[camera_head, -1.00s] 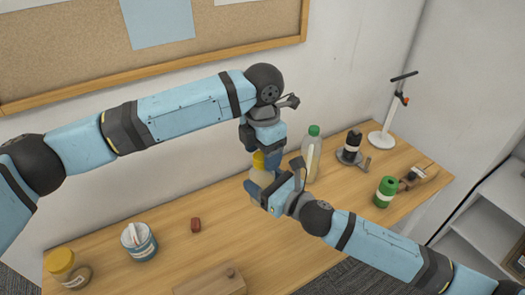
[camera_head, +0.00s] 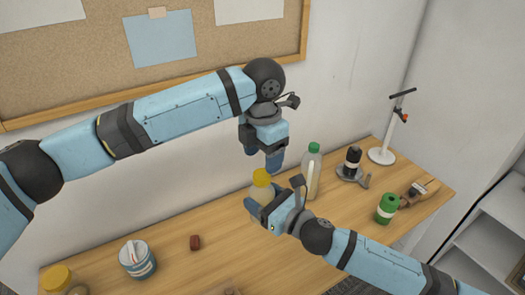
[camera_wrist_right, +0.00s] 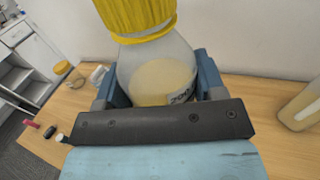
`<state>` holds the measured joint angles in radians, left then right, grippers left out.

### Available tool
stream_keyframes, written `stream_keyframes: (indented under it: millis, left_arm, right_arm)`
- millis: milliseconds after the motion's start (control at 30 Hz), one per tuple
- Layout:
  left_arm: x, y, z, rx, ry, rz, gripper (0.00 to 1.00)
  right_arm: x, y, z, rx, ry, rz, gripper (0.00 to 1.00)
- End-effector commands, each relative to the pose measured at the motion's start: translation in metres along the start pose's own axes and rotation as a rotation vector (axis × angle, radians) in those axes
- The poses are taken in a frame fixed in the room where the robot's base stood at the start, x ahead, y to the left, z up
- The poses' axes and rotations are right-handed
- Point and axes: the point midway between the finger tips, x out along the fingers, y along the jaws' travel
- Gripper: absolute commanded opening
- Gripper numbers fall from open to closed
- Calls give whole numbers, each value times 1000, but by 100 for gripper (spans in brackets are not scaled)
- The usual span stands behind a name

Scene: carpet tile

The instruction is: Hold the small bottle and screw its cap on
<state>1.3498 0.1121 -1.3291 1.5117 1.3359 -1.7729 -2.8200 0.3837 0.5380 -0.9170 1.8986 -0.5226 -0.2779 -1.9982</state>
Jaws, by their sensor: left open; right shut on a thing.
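The small bottle (camera_head: 261,193) is clear with pale yellow contents and a label. It stands about upright between the jaws of my right gripper (camera_head: 258,210), which is shut on it. The yellow cap (camera_head: 262,177) sits on top of the bottle; it shows large in the right wrist view (camera_wrist_right: 135,15), with the bottle body (camera_wrist_right: 160,80) below it. My left gripper (camera_head: 264,158) points down just above the cap, open and apart from it. The bottle's base is hidden by my right gripper in the head view.
The wooden table (camera_head: 220,230) holds a taller green-capped bottle (camera_head: 313,170) close to the right gripper. A striped tub (camera_head: 137,260) and a yellow-lidded jar (camera_head: 57,278) are at left.

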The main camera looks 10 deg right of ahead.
Motion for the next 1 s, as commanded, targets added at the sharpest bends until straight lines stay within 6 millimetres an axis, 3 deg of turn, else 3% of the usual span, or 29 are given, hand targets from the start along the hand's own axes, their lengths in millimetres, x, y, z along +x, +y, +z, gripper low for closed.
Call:
stream_keyframes:
  millis: [267,1000]
  left_arm:
    - [-4,0,0,-433,-1,0,64]
    - [-15,0,-1,-2061,0,0,64]
  right_arm:
    - [0,0,1,0,-1,0,0]
    - [0,0,1,0,-1,0,0]
